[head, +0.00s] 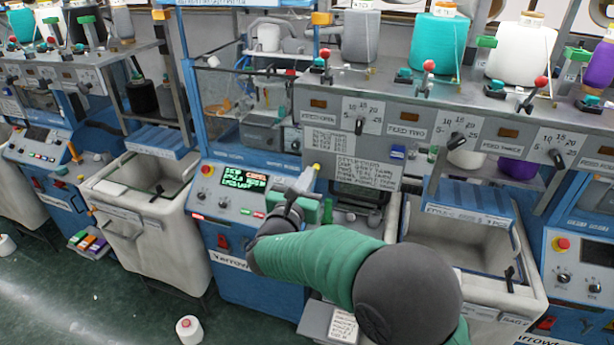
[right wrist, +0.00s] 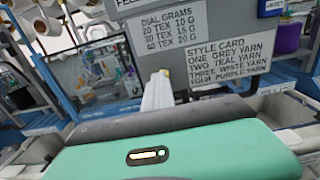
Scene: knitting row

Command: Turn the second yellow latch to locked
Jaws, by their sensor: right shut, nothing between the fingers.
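My right gripper (head: 313,172) is in front of the middle machine, between its lit display and the style card. In the right wrist view its narrow pale fingers (right wrist: 160,88) are together with nothing between them, and the tip looks yellow. They point toward the grey panel and appear apart from it. Orange-yellow blocks sit on the machine posts, one at the top centre (head: 322,18) and one further left (head: 161,14). I cannot tell whether these are the latches, or whether any is locked. My right arm hides part of the middle machine. My left gripper is not in view.
A grey feed panel (head: 405,103) carries black dials, red-knobbed levers and yarn cones above. The style card (head: 366,173) hangs below it; it also shows in the right wrist view (right wrist: 228,62). Pale bins (head: 140,190) flank the middle machine. A cone (head: 189,329) stands on the green floor.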

